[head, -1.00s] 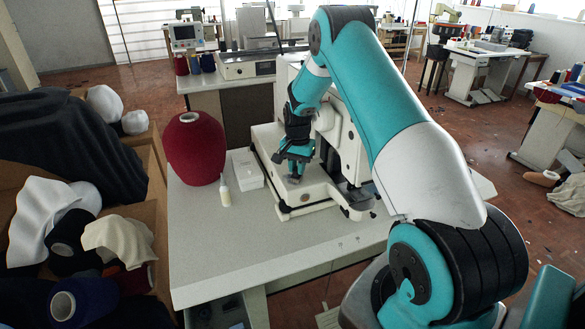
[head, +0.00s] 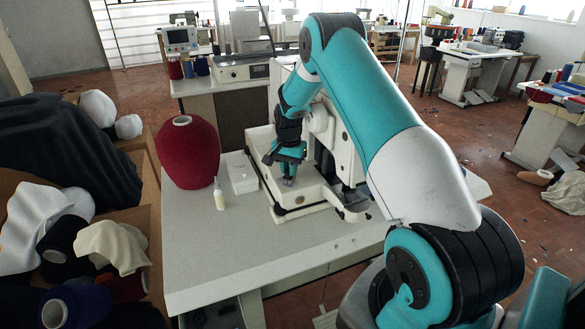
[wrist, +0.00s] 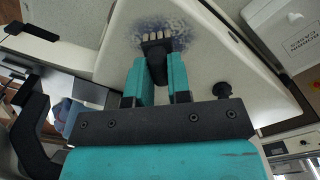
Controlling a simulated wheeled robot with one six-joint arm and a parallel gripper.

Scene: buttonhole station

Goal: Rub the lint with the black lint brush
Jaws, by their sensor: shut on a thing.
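The black lint brush (wrist: 157,51) shows in the wrist view with a row of pale bristles at its tip. My gripper (wrist: 157,78) is shut on it, with one teal finger on each side. The lint (wrist: 176,26) is a speckled grey-blue patch on the white machine bed. The bristles lie over the patch's near part and look to be at or very near the surface; I cannot tell contact for sure. In the head view my gripper (head: 288,163) points down over the machine bed (head: 303,199), and the brush is mostly hidden there.
A white box (head: 241,178) and a small bottle (head: 219,196) stand left of the machine, beside a dark red yarn cone (head: 187,154). The machine's upright body is close to my gripper's right. The table's front (head: 230,250) is clear.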

